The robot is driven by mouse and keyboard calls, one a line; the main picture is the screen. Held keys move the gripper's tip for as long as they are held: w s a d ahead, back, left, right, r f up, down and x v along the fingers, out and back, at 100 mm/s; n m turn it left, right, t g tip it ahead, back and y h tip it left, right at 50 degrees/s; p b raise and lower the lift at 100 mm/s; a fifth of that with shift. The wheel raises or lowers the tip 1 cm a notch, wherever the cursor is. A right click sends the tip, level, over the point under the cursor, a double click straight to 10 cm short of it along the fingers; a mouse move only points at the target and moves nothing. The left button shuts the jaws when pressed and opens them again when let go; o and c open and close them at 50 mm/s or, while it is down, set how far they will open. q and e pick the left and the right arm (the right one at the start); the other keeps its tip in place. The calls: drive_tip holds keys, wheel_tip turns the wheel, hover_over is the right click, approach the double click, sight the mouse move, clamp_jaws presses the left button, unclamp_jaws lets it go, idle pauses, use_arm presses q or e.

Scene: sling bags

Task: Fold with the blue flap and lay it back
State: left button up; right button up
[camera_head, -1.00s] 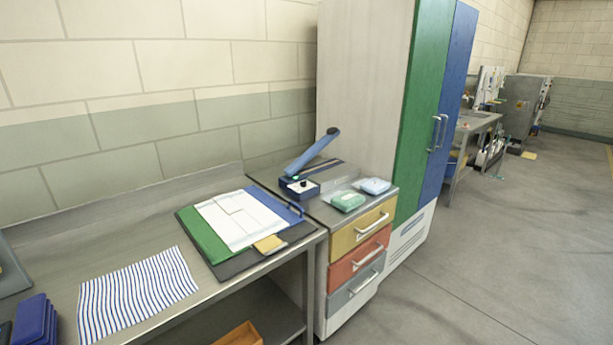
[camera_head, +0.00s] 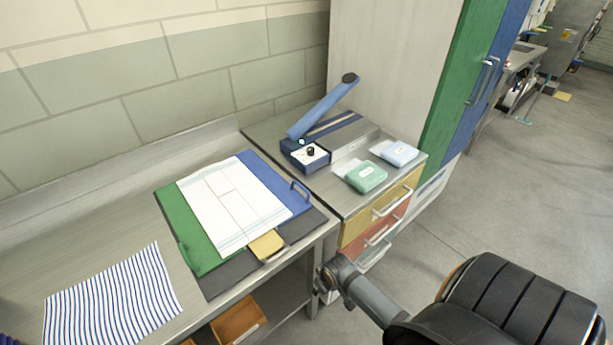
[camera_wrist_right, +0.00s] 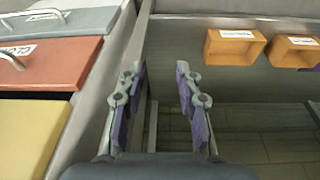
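A folding board lies on the metal bench in the head view, with a green flap (camera_head: 185,225) on the left, a blue flap (camera_head: 290,196) on the right and a yellow flap (camera_head: 266,245) at the front. The blue flap lies flat and has a blue handle (camera_head: 301,191) at its right edge. A white cloth with thin lines (camera_head: 228,203) lies spread flat over the green and blue flaps. My right gripper (camera_wrist_right: 160,95) is open and empty, its purple pads apart, low in front of the bench and drawers. My left gripper is out of view.
A striped cloth (camera_head: 112,305) lies left of the board. A drawer cabinet (camera_head: 385,215) stands at the right, carrying a device with a raised blue lever (camera_head: 322,108) and green (camera_head: 366,177) and light-blue packs (camera_head: 400,153). Orange bins (camera_wrist_right: 235,46) sit on the shelf below the bench.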

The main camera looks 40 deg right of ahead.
drive_tip(key=w+a+r+n+p, duration=0.1)
drive_tip(key=a+r, duration=0.1)
drive_tip(key=r, duration=0.8)
drive_tip(key=w+a+r+n+p, duration=0.1)
drive_tip(key=a+r, duration=0.1)
drive_tip(key=r, duration=0.7)
drive_tip(key=shift+t+y, duration=0.3)
drive_tip(key=shift+y, duration=0.5)
drive_tip(key=w+d+r, duration=0.2)
drive_tip(key=w, duration=0.1)
drive_tip(key=w+d+r, duration=0.2)
drive_tip(key=w, duration=0.1)
drive_tip(key=w+d+r, duration=0.2)
drive_tip(key=shift+w+d+r, duration=0.1)
drive_tip(key=shift+w+d, duration=0.05)
drive_tip(key=shift+w, duration=0.25)
drive_tip(key=w+d+r+m+y, duration=0.1)
drive_tip(key=w+d+r+m, duration=0.1)
drive_tip(key=w+d+r, duration=0.55)
drive_tip(key=shift+t, duration=0.4)
drive_tip(key=x, duration=0.2)
drive_tip(key=p+x, duration=0.1)
drive_tip(key=x, duration=0.2)
drive_tip(key=p+x, duration=0.1)
drive_tip(key=x, duration=0.1)
drive_tip(key=shift+s+a+f, duration=0.2)
drive_tip(key=shift+s+f, duration=0.1)
drive_tip(key=shift+f, duration=0.05)
clamp_jaws()
